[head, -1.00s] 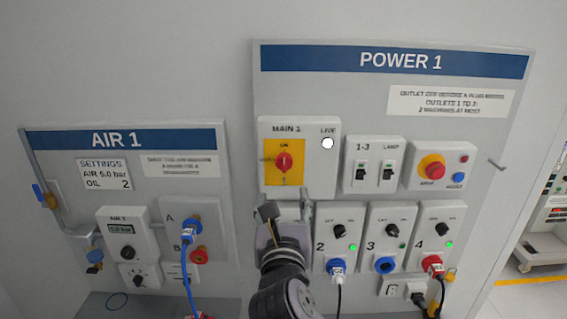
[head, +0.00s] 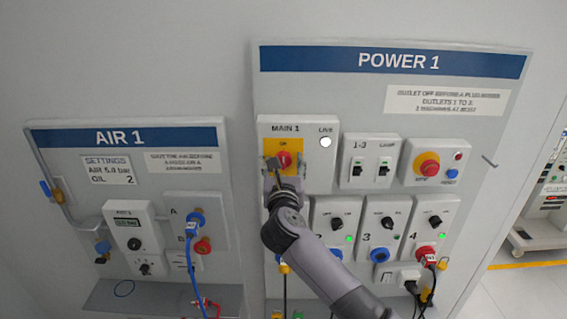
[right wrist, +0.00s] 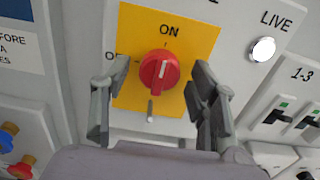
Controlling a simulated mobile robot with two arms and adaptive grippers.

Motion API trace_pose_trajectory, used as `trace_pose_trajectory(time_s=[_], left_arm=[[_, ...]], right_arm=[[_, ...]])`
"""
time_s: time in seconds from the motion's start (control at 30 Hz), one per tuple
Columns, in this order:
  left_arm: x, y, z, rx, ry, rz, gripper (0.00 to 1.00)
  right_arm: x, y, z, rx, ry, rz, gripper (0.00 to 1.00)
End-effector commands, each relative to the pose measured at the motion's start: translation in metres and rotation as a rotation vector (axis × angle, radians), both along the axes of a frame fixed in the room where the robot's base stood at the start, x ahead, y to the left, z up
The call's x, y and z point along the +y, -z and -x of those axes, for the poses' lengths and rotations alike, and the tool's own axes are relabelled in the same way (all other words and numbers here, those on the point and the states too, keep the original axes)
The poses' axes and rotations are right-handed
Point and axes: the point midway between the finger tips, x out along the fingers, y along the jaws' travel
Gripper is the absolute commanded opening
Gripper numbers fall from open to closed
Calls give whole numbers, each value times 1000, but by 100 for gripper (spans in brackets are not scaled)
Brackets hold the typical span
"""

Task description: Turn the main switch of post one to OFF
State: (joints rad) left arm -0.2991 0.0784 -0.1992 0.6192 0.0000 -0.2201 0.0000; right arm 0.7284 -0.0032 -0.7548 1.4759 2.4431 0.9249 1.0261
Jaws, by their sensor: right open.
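The main switch of post one is a red rotary knob (right wrist: 160,69) on a yellow plate (right wrist: 200,35), under the label MAIN 1. In the right wrist view its white mark points up, slightly right, towards ON; the OFF label at left is partly covered by a finger. The knob also shows in the head view (head: 283,158), its lower part close behind my gripper. My right gripper (right wrist: 158,85) is open, one finger on each side of the knob, with gaps on both sides. A white LIVE lamp (head: 325,142) is to the right of the knob. My left gripper is not in view.
Right of the switch are the 1-3 and lamp switches (head: 371,160) and a red stop button (head: 428,166). Outlets with small knobs and plugs (head: 424,254) sit below. The AIR 1 panel (head: 122,137) stands left, with a blue hose.

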Motion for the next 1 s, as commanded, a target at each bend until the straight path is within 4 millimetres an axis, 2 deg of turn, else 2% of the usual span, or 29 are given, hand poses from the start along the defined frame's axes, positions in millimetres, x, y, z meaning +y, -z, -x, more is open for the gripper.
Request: trace_pose_trajectory(time_s=[0.2,0.9,1.0], left_arm=[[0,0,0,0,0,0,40],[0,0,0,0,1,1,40],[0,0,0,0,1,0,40]], right_arm=[[0,0,0,0,0,0,53],[0,0,0,0,0,0,6],[0,0,0,0,0,1,6]])
